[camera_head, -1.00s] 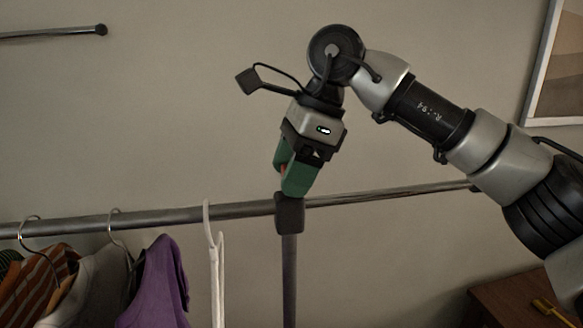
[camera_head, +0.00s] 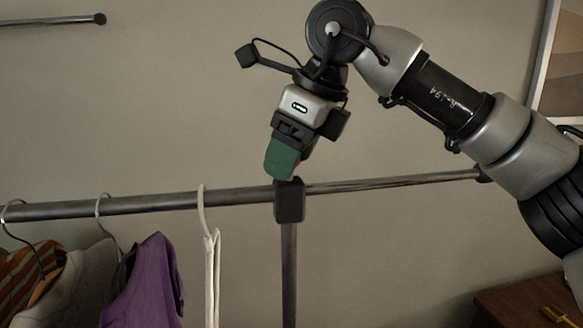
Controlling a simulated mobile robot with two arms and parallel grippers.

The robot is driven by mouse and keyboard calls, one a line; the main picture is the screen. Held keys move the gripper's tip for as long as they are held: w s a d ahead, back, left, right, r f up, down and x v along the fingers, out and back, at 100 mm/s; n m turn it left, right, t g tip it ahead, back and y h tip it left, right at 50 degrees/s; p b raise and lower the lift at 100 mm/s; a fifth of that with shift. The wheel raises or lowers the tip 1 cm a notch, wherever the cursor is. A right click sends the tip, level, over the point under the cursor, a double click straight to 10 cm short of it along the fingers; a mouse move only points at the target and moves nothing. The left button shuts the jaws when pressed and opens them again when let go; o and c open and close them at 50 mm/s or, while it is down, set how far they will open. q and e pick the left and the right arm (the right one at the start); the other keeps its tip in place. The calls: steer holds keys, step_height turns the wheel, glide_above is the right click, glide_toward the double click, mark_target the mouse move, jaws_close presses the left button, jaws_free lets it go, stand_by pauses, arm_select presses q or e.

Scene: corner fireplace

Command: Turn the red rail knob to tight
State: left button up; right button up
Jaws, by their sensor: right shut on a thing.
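My right gripper (camera_head: 287,165) comes down from above with green fingers, over the dark joint block (camera_head: 289,204) where the rail (camera_head: 370,184) meets an upright post. The fingertips end just above the block. My left gripper is not in view.
Clothes on hangers, including a purple garment (camera_head: 147,285), and a white hanger (camera_head: 210,260) hang left of the post. A wooden table (camera_head: 505,303) with a yellow-handled tool (camera_head: 556,315) is at lower right. A picture frame (camera_head: 556,60) hangs at right. A short rod (camera_head: 55,21) is at upper left.

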steer(key=m+t+b, duration=0.1)
steer(key=m, duration=0.1)
steer(key=shift+m+h+b, duration=0.3)
steer(key=shift+m+b, duration=0.05)
steer(key=shift+m, duration=0.05)
steer(key=m+t+b, duration=0.1)
steer(key=m, duration=0.2)
steer(key=shift+s+a+m+h+b, duration=0.1)
steer(key=shift+m+h+b, duration=0.2)
steer(key=shift+h+b, duration=0.1)
steer(key=m+h, duration=0.1)
steer(key=m, duration=0.1)
steer(key=m+b, duration=0.1)
steer(key=m, duration=0.1)
steer(key=shift+r+m+t+h+b, duration=0.1)
steer(key=shift+m+t+h+b, duration=0.2)
steer(key=shift+m+h, duration=0.1)
steer(key=o, duration=0.9)
steer(key=shift+o, duration=0.2)
steer(key=a+v, duration=0.1)
steer(key=v, duration=0.9)
steer(key=shift+s+d+r, duration=0.2)
steer(key=shift+d+r, duration=0.15)
steer(key=shift+d, duration=0.05)
